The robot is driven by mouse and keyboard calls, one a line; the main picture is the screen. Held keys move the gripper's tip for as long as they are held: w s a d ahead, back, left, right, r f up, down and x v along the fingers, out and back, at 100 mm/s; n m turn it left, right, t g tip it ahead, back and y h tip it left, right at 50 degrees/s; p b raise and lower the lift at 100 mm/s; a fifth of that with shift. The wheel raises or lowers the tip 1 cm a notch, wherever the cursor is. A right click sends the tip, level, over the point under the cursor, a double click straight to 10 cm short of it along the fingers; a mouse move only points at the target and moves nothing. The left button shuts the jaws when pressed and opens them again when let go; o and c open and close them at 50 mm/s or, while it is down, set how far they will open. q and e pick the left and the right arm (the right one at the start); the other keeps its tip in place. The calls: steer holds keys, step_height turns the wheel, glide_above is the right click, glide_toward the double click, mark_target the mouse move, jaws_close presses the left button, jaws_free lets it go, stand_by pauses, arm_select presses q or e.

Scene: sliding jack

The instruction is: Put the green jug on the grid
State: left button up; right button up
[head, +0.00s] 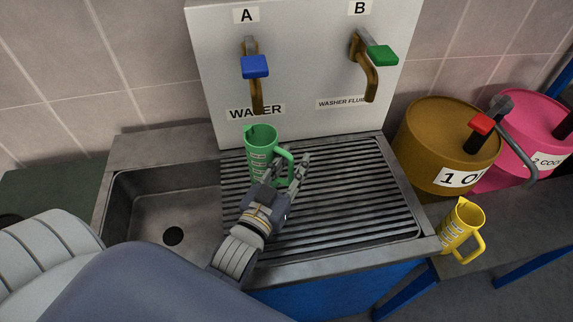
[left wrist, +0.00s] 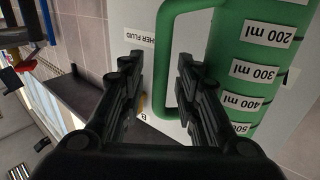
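The green jug (head: 260,150), with white measure labels, is upright at the left back part of the metal grid (head: 345,205), below tap A. It appears to stand on the grid, but its base is partly hidden. My left gripper (head: 289,165) is at the jug's handle side. In the left wrist view, the left gripper (left wrist: 158,68) has its two fingers apart, with the handle of the green jug (left wrist: 225,70) showing between and beyond them. I cannot tell whether the fingers touch the handle. My right gripper is not in view.
The sink basin (head: 150,205) lies left of the grid. Tap A (head: 255,70) and tap B (head: 372,62) project from the white panel above. A yellow jug (head: 460,228), a brown drum (head: 440,140) and a pink drum (head: 535,125) stand at right. The grid's right part is clear.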

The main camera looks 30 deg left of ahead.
arm_select(q)
steer(key=shift+s, duration=0.25)
steer(key=s+b, duration=0.2)
steer(key=s, duration=0.9)
steer(key=shift+s+d+b, duration=0.15)
steer(key=shift+s+b, duration=0.1)
steer(key=shift+b, duration=0.1)
